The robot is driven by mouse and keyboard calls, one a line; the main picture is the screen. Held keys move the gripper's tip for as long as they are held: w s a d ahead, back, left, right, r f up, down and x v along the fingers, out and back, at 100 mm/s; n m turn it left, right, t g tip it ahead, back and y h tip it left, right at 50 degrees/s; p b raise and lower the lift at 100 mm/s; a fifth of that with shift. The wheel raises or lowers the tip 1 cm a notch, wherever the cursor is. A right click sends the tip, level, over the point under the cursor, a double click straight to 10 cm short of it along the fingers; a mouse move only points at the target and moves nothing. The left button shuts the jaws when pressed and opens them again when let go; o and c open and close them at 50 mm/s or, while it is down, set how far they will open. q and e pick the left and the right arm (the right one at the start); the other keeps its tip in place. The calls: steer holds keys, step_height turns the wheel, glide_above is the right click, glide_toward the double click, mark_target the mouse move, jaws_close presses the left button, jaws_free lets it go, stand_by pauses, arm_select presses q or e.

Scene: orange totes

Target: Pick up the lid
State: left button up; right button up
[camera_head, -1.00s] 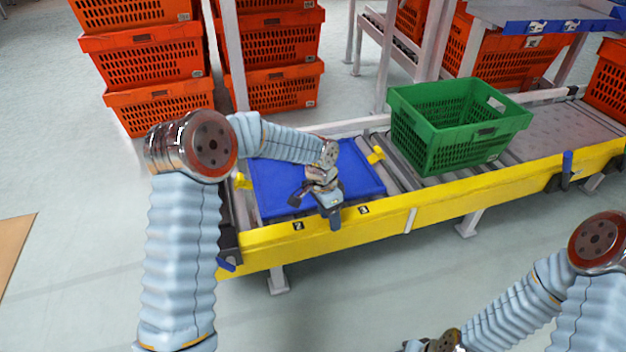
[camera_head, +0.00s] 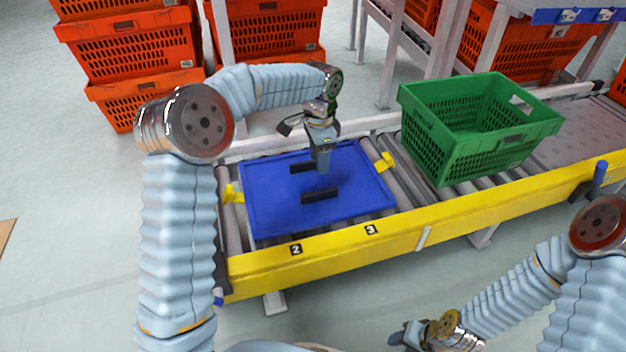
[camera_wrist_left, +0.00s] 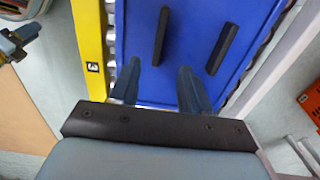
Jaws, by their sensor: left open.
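The lid (camera_head: 270,205) is a flat blue panel with a raised rim, lying on the conveyor rollers. It has two black bar handles, one nearer (camera_head: 320,195) and one farther back (camera_head: 302,168). The lid (camera_wrist_left: 185,30) and both handles also show in the left wrist view. My left gripper (camera_head: 322,165) is above the lid by the handles, pointing down. In the left wrist view its two fingers (camera_wrist_left: 160,82) are apart with nothing between them. My right gripper (camera_head: 405,337) is low at the bottom edge, away from the lid; its jaws are unclear.
A green crate (camera_head: 470,135) stands on the conveyor just right of the lid. Yellow clips (camera_head: 385,163) sit by the lid's sides. A yellow rail (camera_head: 400,232) runs along the near edge. Orange totes (camera_head: 135,60) are stacked behind. The floor in front is clear.

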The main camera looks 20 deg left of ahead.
mark_target(320, 191)
arm_select(q)
step_height(320, 191, down, 12)
steer(key=shift+w+d+b, duration=0.1)
steer(key=shift+b, duration=0.95)
jaws_close()
